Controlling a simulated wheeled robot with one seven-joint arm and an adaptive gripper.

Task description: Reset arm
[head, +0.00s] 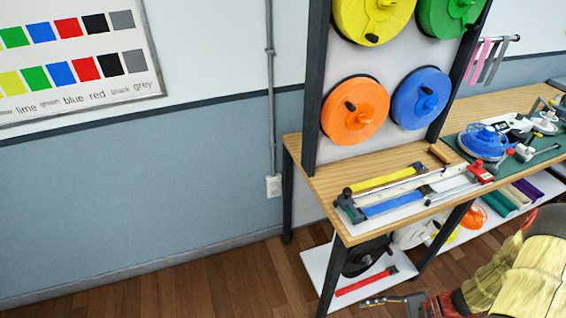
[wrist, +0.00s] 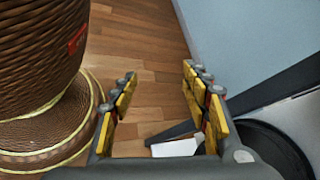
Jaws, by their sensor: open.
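My gripper (wrist: 160,95) shows in the wrist view with its two yellow-padded fingers spread apart. Nothing is between the fingers; wooden floor shows through the gap.
A workbench (head: 318,185) holds strap tools, with orange (head: 355,128) and blue (head: 420,112) reels on the rack above. A lower shelf (head: 318,280) sits beneath. A large brown woven object (wrist: 40,60) stands left in the wrist view. Floor (head: 190,288) at left is clear.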

